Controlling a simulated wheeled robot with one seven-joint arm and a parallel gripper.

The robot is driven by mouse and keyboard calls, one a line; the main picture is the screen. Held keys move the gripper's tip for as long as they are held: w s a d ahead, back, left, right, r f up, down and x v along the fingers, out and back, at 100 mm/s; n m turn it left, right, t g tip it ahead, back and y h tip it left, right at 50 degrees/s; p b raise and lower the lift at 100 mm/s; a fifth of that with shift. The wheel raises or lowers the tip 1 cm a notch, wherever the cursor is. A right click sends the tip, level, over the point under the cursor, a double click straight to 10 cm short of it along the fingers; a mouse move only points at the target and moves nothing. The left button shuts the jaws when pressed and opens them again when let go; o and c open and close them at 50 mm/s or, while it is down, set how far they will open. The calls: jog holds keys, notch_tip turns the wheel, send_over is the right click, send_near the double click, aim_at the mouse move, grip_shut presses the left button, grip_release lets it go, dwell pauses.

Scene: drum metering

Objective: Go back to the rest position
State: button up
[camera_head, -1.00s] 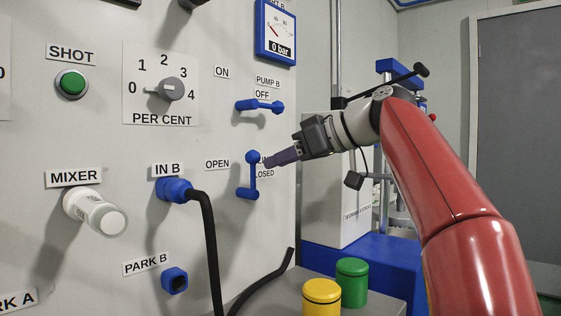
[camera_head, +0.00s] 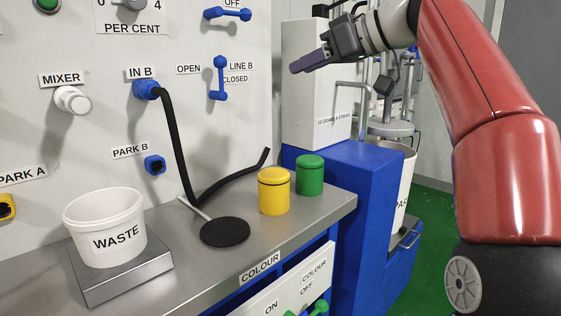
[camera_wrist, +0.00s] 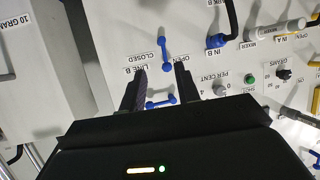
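My gripper (camera_head: 297,67) is raised at the upper right in the head view, in front of a white box and to the right of the panel. It is clear of the blue LINE B handle (camera_head: 219,78), which stands upright between the OPEN and CLOSED labels. In the wrist view my two dark fingers (camera_wrist: 160,72) are apart with nothing held between them. The LINE B handle (camera_wrist: 164,48) shows beyond the fingers, and the blue PUMP B handle (camera_wrist: 162,102) shows closer in. In the head view the PUMP B handle (camera_head: 227,14) lies roughly level under OFF.
A white WASTE bucket (camera_head: 104,230) stands on a metal plate on the bench. Yellow (camera_head: 274,193) and green (camera_head: 310,177) jars stand at the bench's right end. A black hose (camera_head: 174,130) hangs from IN B. The white box (camera_head: 317,100) stands behind my gripper.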

jog(key=s+d+f+m+h, duration=0.3)
jog(key=s+f, duration=0.6)
jog(key=f, duration=0.4)
jog(key=s+d+f+m+g+h, duration=0.1)
jog(key=s+d+f+m+h, duration=0.2)
jog(key=s+f, duration=0.5)
jog(key=s+d+f+m+h, duration=0.3)
jog(key=s+f, duration=0.6)
jog(key=f, duration=1.1)
jog(key=shift+s+d+f+m+g+h, duration=0.15)
jog(key=shift+s+d+m+g+h, duration=0.2)
jog(key=shift+m+h, duration=0.75)
